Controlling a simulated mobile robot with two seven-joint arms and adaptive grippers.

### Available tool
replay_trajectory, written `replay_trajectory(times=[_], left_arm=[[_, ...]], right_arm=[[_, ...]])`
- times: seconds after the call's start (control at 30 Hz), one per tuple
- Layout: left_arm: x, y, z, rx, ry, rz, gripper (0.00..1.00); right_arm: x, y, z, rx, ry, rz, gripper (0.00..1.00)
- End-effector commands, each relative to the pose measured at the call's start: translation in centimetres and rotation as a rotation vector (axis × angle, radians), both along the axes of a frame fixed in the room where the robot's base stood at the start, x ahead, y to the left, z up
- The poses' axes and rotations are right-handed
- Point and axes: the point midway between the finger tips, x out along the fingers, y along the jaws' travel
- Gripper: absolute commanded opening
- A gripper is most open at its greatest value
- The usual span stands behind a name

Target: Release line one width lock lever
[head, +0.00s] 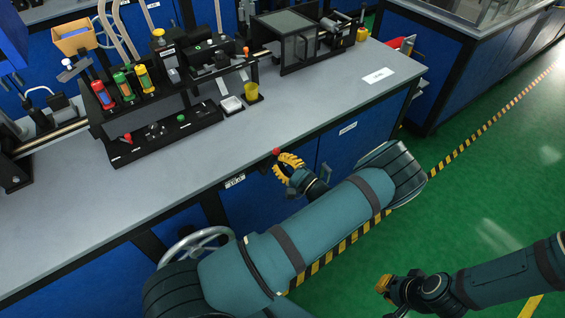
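My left gripper (281,163) has yellow fingers and is at the front edge of the bench. Its fingers look spread, with a gap between them. A small red knob (276,152) is right beside its upper fingertip; I cannot tell whether they touch. I cannot tell which part is the line one width lock lever; the red knob is one candidate, and a red-tipped handle (128,138) and an orange-tipped lever (246,51) stand on the machine. My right gripper (383,285) is low over the floor at the right, apart from the bench; its fingers are mostly hidden.
The grey bench top (210,155) is clear along its front. A grey handwheel (196,243) is below the front edge, partly behind my arm. A yellow cup (252,92) and a white tray (231,105) are on the bench. Green floor (470,150) is open at right.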

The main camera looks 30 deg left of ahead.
Motion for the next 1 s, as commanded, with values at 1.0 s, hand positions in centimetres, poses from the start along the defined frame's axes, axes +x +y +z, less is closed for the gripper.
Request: replay_trajectory(times=[1.0], left_arm=[[-1.3, 0.6, 2.1, -0.150, -0.362, 0.000, 0.00]], right_arm=[[0.3, -0.1, 1.0, -0.002, -0.007, -0.006, 0.00]])
